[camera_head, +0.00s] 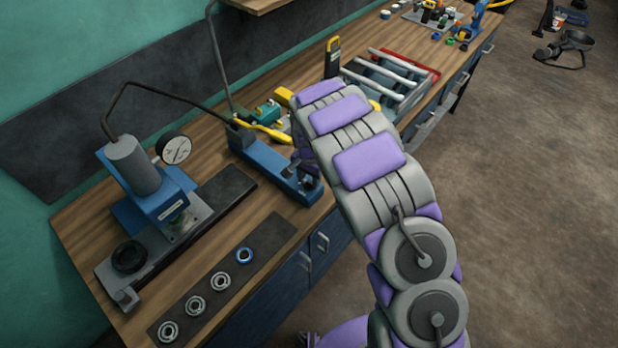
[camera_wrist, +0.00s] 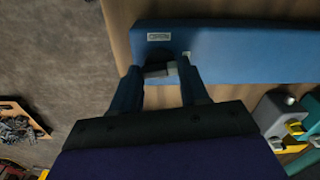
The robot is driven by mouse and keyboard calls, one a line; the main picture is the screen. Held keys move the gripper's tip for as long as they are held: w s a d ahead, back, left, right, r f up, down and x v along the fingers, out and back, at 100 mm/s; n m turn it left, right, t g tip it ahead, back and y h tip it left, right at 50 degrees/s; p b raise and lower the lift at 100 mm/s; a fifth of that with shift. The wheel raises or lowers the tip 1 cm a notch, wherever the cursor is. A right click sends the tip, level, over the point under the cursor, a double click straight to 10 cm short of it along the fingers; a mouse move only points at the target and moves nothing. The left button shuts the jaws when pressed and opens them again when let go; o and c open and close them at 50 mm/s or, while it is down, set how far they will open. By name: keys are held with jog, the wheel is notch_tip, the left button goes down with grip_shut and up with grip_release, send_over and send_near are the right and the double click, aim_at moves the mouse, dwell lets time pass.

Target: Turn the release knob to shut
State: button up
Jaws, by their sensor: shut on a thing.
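The blue hand pump (camera_head: 265,160) lies on the wooden bench, with a black hose at its far end. In the wrist view its blue body (camera_wrist: 255,52) runs across the top, with a small white label (camera_wrist: 159,36). The dark release knob (camera_wrist: 158,56) sits at the pump's edge just below the label, with a grey part in front of it. My gripper (camera_wrist: 163,73) has its two fingers on either side of the knob, shut on it. The knob's exact turn angle cannot be told. In the head view my arm mostly hides the gripper.
A blue press with a gauge (camera_head: 175,150) stands left of the pump. Several bearings (camera_head: 195,306) lie on a dark mat in front. A yellow-black meter (camera_head: 332,58) and a red tray (camera_head: 420,70) with grey bars are behind. Open floor lies to the right.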

aim_at(308, 181)
jog(key=shift+m, duration=0.8)
jog(key=shift+a, duration=0.1)
jog(key=o, duration=1.1)
jog(key=shift+a, duration=0.1)
jog(key=shift+c, duration=0.2)
notch_tip(308, 181, up, 17)
jog(key=shift+r+p, duration=0.15)
jog(key=shift+p, duration=0.25)
